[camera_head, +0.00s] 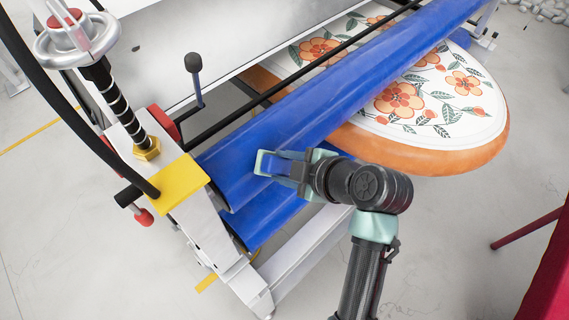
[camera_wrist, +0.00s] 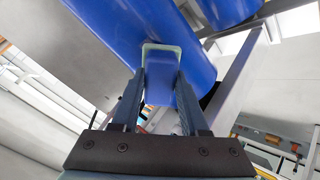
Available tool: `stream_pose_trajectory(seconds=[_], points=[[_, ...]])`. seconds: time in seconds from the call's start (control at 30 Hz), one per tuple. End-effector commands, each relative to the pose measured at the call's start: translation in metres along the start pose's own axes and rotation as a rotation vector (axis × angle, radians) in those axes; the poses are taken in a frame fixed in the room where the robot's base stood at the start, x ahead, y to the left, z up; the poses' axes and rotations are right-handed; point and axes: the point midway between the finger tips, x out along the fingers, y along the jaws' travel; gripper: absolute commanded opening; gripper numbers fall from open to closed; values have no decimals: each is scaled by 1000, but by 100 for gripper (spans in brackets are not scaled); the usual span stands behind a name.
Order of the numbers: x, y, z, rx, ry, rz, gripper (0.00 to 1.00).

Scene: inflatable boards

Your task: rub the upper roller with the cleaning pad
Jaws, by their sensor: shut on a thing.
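The upper roller (camera_head: 300,108) is a long blue cylinder running diagonally across the machine in the head view. In the wrist view the large blue roller (camera_wrist: 125,30) fills the top. My gripper (camera_head: 283,166) is at the near left part of the upper roller, shut on the cleaning pad (camera_head: 261,162). The pad has a pale green edge; in the wrist view it (camera_wrist: 160,75) sits between the fingers, with its far end against or very close to the roller. I cannot tell whether they touch. The pad's far face is hidden.
A lower blue roller (camera_head: 262,220) lies below the upper one. A flower-printed board (camera_head: 430,92) with an orange rim passes under the upper roller. The left side frame carries a yellow plate (camera_head: 179,184), a handwheel (camera_head: 76,40) and a black-knobbed lever (camera_head: 195,75).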

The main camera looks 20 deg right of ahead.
Motion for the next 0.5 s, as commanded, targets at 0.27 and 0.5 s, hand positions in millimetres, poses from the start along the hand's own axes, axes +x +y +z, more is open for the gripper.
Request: stream_pose_trajectory(seconds=[0.27, 0.5], points=[[4, 0, 0, -1, 0, 1, 0], [8, 0, 0, -1, 0, 1, 0]])
